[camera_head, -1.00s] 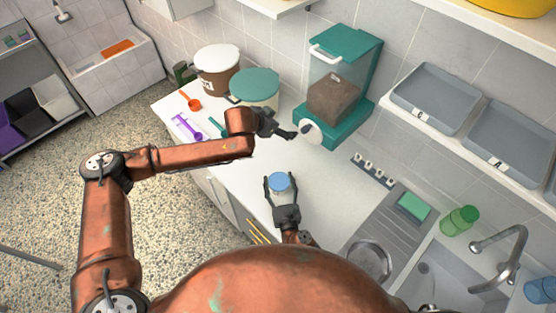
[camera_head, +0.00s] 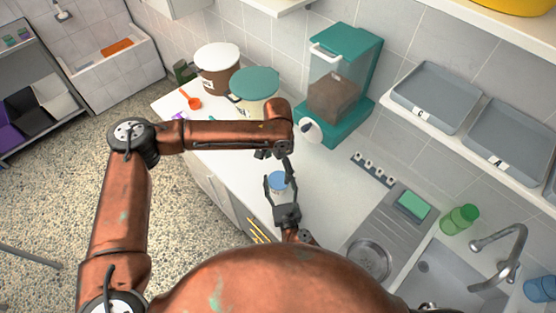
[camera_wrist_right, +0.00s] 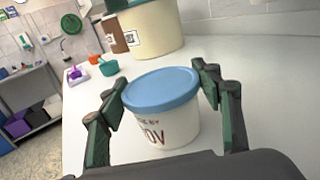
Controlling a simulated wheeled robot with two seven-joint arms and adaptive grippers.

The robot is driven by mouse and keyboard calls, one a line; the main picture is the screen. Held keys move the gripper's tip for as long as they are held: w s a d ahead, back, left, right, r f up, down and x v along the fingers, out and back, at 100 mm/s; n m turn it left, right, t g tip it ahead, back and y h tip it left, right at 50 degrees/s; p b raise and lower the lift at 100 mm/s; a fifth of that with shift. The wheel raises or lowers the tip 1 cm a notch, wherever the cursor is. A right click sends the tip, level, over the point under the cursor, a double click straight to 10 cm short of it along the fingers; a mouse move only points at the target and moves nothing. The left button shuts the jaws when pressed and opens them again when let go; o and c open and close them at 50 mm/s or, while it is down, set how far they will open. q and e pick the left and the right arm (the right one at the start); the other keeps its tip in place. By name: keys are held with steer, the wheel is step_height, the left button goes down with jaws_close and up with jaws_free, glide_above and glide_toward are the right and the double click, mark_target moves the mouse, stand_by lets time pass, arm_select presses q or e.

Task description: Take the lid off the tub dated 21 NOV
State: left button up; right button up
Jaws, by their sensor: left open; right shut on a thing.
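A small white tub (camera_wrist_right: 160,126) with a blue lid (camera_wrist_right: 160,89) stands upright on the counter. The red print on its side partly reads "BY" and "OV"; the date number is hidden from me. The lid also shows in the head view (camera_head: 277,181), seated on the tub. My right gripper (camera_head: 280,190) is shut on the tub, one finger on each side; its fingers also flank the tub in the right wrist view (camera_wrist_right: 160,110). My left gripper (camera_head: 280,165) is open just above and behind the lid, pointing down; its fingertips are partly hard to make out.
A teal dispenser (camera_head: 357,50) stands against the wall behind. Two bins, one with a white lid (camera_head: 217,56) and one with a teal lid (camera_head: 254,83), stand at the back left. An orange scoop (camera_head: 191,101) lies nearby. The sink (camera_head: 440,285) is at right.

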mark_target(278, 180)
arm_select(q)
step_height(278, 180, down, 8)
steer(key=shift+r, duration=0.15)
steer(key=shift+c, duration=0.5)
steer(key=c, duration=1.3)
steer(key=shift+r, duration=0.1)
steer(key=shift+d+r, duration=0.1)
steer(key=shift+r, duration=0.7)
steer(key=shift+c, duration=0.2)
arm_select(e)
steer(key=shift+d+f, duration=0.1)
steer(key=shift+f, duration=0.1)
arm_select(q)
steer(key=shift+r, duration=0.2)
jaws_close()
arm_select(e)
steer(key=shift+f, duration=0.1)
arm_select(q)
steer(key=shift+s, duration=0.1)
arm_select(e)
steer(key=shift+s, duration=0.1)
